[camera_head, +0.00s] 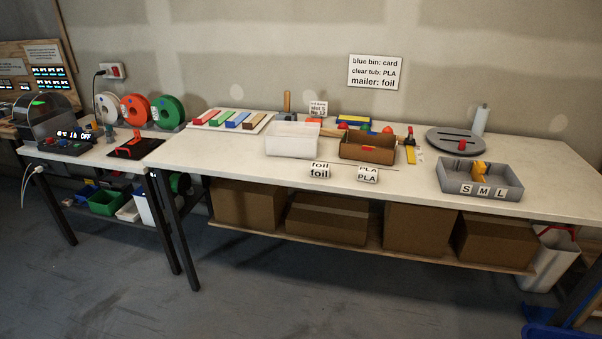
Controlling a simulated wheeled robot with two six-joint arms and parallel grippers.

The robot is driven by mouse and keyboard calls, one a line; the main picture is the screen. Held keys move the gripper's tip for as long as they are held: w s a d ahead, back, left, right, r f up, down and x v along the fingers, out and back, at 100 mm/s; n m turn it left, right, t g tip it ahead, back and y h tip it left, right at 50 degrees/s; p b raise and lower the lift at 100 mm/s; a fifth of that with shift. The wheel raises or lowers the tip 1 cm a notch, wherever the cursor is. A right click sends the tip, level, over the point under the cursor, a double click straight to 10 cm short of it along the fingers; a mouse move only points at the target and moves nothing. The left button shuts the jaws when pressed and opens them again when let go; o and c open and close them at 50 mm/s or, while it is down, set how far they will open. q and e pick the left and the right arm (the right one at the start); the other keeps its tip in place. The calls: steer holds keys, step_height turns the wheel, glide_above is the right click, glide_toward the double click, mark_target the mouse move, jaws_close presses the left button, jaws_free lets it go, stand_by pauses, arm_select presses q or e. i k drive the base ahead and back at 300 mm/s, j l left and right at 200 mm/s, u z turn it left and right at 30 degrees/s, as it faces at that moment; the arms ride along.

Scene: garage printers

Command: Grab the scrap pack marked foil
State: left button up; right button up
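The scrap pack marked foil (319,170) is a small white pack with black "foil" lettering at the front edge of the long table, below the clear tub. A similar white pack marked PLA (368,174) sits to its right, a short gap apart. A wall sign (375,72) reads "blue bin: card, clear tub: PLA, mailer: foil". The clear tub (292,139) stands behind the foil pack. Neither of my grippers shows in the head view.
A brown open box (367,147) stands behind the PLA pack. A grey tray marked S M L (480,179) is at the right. The tabletop (215,158) left of the tub is clear. Brown cartons (326,219) fill the shelf below. Open floor (290,300) lies in front.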

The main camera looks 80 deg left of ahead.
mark_target(317, 169)
steer(key=u, duration=2.5)
